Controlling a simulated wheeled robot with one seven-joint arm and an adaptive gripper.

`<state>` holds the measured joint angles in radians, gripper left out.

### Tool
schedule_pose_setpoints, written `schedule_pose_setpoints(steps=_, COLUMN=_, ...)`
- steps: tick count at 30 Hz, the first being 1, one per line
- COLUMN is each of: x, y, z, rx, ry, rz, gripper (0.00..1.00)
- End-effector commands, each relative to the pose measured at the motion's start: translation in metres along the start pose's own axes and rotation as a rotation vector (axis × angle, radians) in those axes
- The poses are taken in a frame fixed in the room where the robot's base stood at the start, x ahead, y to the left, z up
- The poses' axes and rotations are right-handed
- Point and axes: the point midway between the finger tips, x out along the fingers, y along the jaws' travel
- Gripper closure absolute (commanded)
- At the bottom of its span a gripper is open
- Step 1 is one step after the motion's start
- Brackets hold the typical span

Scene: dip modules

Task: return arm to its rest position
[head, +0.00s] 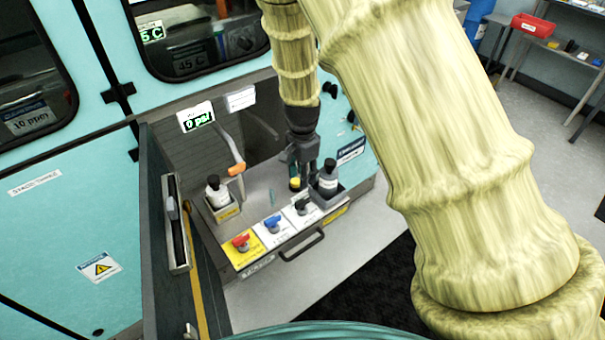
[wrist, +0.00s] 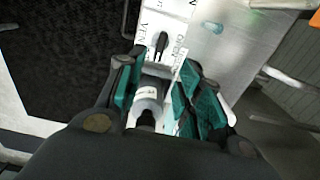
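My gripper (head: 305,178) is at the end of my arm, low over the front of the machine's open bay. In the wrist view my gripper (wrist: 160,90) has its green finger pads spread, with a visible gap on the right side of a white bottle with a black cap (wrist: 148,97). In the head view the dark-capped bottle (head: 328,180) stands upright in a holder at the right end of the panel, close beside the fingers. Whether a finger touches it cannot be told. My arm, in a pale yellow cover, hides part of the bay.
A second bottle (head: 216,190) stands in a holder at the left. A panel with red (head: 241,242), blue (head: 272,223) and black (head: 301,206) handles lies in front. An open door (head: 180,225) bounds the left. Floor is free at the front right.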

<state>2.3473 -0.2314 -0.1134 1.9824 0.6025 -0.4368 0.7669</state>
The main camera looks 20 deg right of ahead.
Motion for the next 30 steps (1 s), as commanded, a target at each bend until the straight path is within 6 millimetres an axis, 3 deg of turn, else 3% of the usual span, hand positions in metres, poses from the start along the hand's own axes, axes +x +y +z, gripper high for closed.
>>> schedule_pose_setpoints(steps=7, x=0.001, y=0.001, z=0.0, rx=-0.001, ry=0.0, rz=0.001, gripper=0.64)
schedule_pose_setpoints(steps=11, x=0.017, y=0.013, z=-0.002, rx=-0.033, ry=0.01, rz=0.015, gripper=0.64)
schedule_pose_setpoints(steps=14, x=0.047, y=0.038, z=-0.006, rx=-0.105, ry=0.031, rz=0.038, gripper=0.64)
schedule_pose_setpoints(steps=20, x=0.119, y=0.11, z=-0.009, rx=-0.336, ry=0.073, rz=0.091, gripper=0.64)
schedule_pose_setpoints(steps=24, x=0.16, y=0.161, z=-0.003, rx=-0.51, ry=0.083, rz=0.112, gripper=0.64)
schedule_pose_setpoints(steps=30, x=0.204, y=0.233, z=0.018, rx=-0.759, ry=0.069, rz=0.114, gripper=0.64)
